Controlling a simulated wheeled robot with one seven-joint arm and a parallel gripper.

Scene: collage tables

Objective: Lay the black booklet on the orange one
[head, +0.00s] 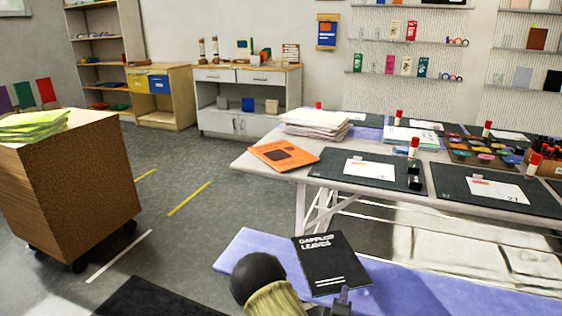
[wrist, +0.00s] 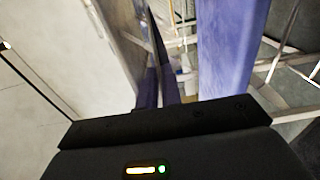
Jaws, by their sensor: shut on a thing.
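The black booklet (head: 330,266) with white lettering is at the lower middle of the head view, in front of the lilac bench top. My gripper (head: 343,297) is at its lower right edge and is shut on it. In the wrist view, the booklet (wrist: 160,45) shows as a thin dark strip, nearly edge-on, between the purple fingers of my gripper (wrist: 158,88). The orange booklet (head: 270,151) lies flat at the near left corner of the white table, with a dark patch on its cover. The two booklets are apart.
The white table (head: 336,185) also bears a paper stack (head: 318,123) behind the orange booklet and a dark mat (head: 345,171) to its right. The lilac bench (head: 420,297) lies in front. A dark round shape (head: 257,278) above something khaki stands at the bottom edge.

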